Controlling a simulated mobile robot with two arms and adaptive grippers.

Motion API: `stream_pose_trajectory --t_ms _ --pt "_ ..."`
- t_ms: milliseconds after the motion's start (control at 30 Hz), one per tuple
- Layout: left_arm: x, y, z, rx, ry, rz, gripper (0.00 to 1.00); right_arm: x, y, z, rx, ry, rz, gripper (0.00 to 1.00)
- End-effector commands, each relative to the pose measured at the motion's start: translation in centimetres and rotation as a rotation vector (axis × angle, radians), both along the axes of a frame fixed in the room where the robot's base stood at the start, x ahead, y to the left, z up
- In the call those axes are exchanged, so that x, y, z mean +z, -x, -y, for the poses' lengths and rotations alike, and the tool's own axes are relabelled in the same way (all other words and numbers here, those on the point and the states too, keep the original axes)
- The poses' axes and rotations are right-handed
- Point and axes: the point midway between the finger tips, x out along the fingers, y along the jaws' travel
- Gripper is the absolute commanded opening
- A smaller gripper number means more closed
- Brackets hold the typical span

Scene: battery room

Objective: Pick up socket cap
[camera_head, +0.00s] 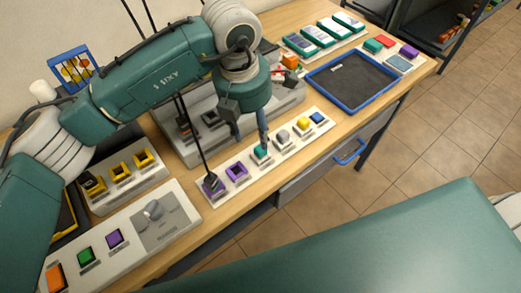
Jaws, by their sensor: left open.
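A pale strip (222,191) on the bench holds a row of small coloured sockets and caps. Its caps include a teal one (261,153), a grey one (282,137), a yellow one (303,124) and a blue one (317,117). Two purple square frames stand at the near left end; one is empty-looking (237,171), and a thin black rod meets the other (212,185). I cannot tell which piece is the socket cap. My left gripper (250,139) is open, pointing down, with one fingertip close above the teal cap. Contact is unclear. My right gripper is out of view.
A grey panel with coloured buttons and a knob (154,211) and a block with yellow frames (119,172) lie left. A blue-rimmed tray (350,79) lies right, before several boxed items (317,36). A drawer with a blue handle (350,152) is below the bench's front edge.

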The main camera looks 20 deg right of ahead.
Motion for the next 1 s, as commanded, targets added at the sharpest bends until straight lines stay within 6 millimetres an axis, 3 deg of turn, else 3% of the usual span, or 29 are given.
stream_pose_trajectory --t_ms 333,600,867,1000 --pt "-3.1 0.1 0.8 -0.001 -0.001 -0.003 0.45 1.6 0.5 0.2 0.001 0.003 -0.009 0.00" --pt "-6.8 0.0 1.6 0.001 -0.001 -0.001 0.45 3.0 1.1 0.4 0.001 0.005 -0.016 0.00" --pt "-7.3 0.0 1.6 -0.001 0.000 0.001 0.45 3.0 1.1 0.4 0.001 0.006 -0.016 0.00" --pt "-7.2 0.0 1.6 0.000 0.000 0.001 0.21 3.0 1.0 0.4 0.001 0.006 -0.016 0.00"
